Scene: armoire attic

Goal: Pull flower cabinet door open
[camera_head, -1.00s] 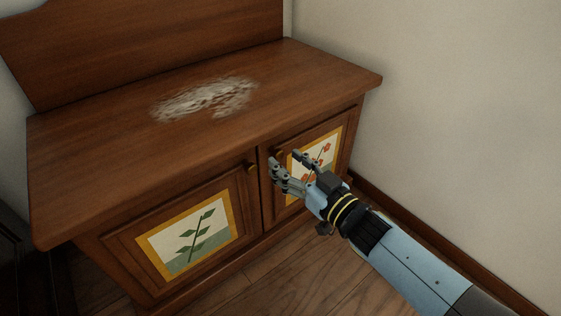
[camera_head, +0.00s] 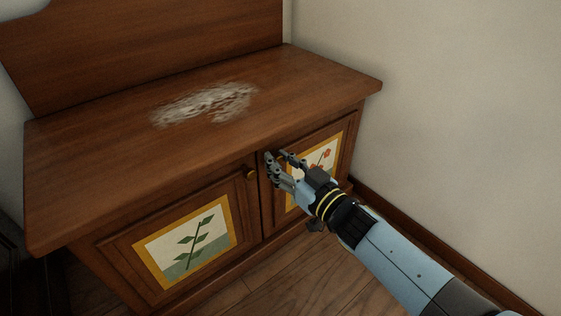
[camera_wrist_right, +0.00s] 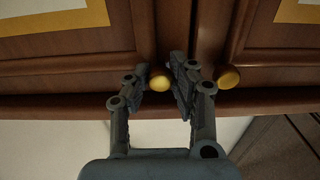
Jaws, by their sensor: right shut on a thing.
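The flower cabinet door (camera_head: 322,158), with red flowers in a yellow-framed picture, is the right-hand door of the wooden cabinet in the head view. It looks flush with the cabinet front. My right gripper (camera_head: 277,157) is at the door's upper left corner and partly covers its picture. In the right wrist view, my right gripper (camera_wrist_right: 170,80) has its two fingers on either side of the round yellow flower door knob (camera_wrist_right: 160,80), shut on it. My left gripper is not in view.
The other door (camera_head: 188,240) carries a green leaf picture and is shut. Its knob (camera_head: 250,172) is just left of my right gripper; it also shows in the right wrist view (camera_wrist_right: 229,77). A pale worn patch (camera_head: 205,102) marks the cabinet top. A wall (camera_head: 450,120) stands close on the right.

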